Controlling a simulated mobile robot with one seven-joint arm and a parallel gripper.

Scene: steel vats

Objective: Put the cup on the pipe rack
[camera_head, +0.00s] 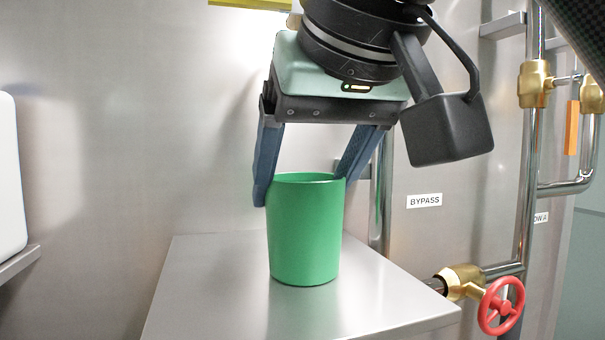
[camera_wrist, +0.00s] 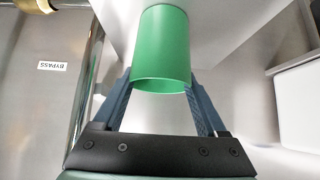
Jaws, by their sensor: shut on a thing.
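A green cup (camera_head: 304,235) stands upright over a flat steel top (camera_head: 205,290). I cannot tell whether its base touches that top or is slightly above it. My gripper (camera_head: 302,188) comes down from above, with its two blue fingers on either side of the cup's rim, shut on it. The cup (camera_wrist: 162,45) also shows between the fingers in the wrist view, its open end toward the camera. Steel pipes (camera_head: 528,150) run up the wall at the right. I cannot tell for certain which part is the pipe rack; the steel top stands beside the pipes.
A red valve wheel (camera_head: 501,306) and brass fitting (camera_head: 463,282) sit close to the steel top's right edge. A "BYPASS" label (camera_head: 424,201) is on the wall. A white box (camera_head: 10,180) stands on a ledge at the left. The top is bare around the cup.

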